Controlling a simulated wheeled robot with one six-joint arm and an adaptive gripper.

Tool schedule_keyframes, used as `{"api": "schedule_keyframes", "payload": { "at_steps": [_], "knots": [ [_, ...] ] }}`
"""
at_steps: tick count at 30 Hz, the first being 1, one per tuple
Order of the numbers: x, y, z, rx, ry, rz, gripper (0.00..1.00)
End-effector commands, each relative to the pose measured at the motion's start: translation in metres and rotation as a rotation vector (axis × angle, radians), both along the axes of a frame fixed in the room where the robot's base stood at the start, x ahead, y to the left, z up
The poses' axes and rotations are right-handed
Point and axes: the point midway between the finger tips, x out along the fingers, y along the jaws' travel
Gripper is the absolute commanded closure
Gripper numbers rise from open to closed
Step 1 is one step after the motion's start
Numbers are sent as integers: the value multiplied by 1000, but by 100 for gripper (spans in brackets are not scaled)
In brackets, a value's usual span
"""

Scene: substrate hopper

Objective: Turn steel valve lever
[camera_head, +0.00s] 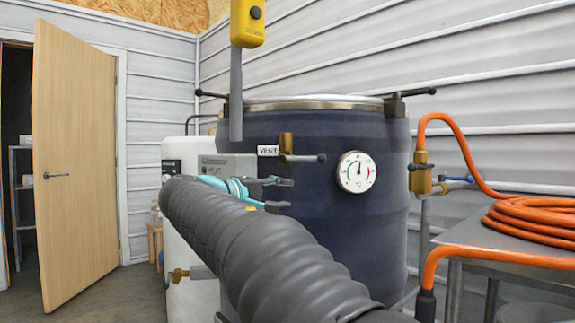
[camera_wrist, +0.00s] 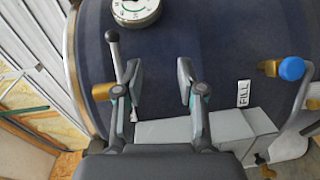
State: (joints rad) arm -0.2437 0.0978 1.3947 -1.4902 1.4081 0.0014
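The steel valve lever, a thin rod with a dark ball knob, sits on a brass valve body (camera_head: 286,146) beside the VENT label on the dark blue vessel. In the head view the lever (camera_head: 305,158) points right. In the wrist view the lever (camera_wrist: 115,58) shows just left of my gripper's left finger, with its brass body (camera_wrist: 103,90) partly behind that finger. My gripper (camera_head: 284,194) is open and empty, below the valve in the head view. In the wrist view its fingers (camera_wrist: 160,74) are spread before the vessel. I cannot tell whether a finger touches the lever.
A round dial gauge (camera_head: 356,172) is right of the valve. A yellow pendant (camera_head: 247,24) hangs above. Another brass valve (camera_head: 421,174) with a blue lever and orange hose (camera_head: 530,220) is at right. A FILL label (camera_wrist: 243,93) and blue knob (camera_wrist: 291,68) show in the wrist view.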

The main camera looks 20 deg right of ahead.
Motion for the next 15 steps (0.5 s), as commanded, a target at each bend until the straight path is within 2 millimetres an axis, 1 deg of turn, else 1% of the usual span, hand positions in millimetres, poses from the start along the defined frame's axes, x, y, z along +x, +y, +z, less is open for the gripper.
{"api": "schedule_keyframes", "payload": {
  "at_steps": [1, 3, 6, 8, 11, 14, 15],
  "knots": [
    [12, 8, 12, -54, -22, -13, 61],
    [20, 16, 28, -117, -52, -32, 61],
    [27, 23, 43, -175, -84, -52, 61],
    [29, 26, 48, -195, -94, -60, 61],
    [31, 23, 52, -210, -102, -65, 61],
    [34, 14, 55, -210, -103, -66, 61],
    [35, 8, 56, -209, -102, -68, 61]
  ]
}}
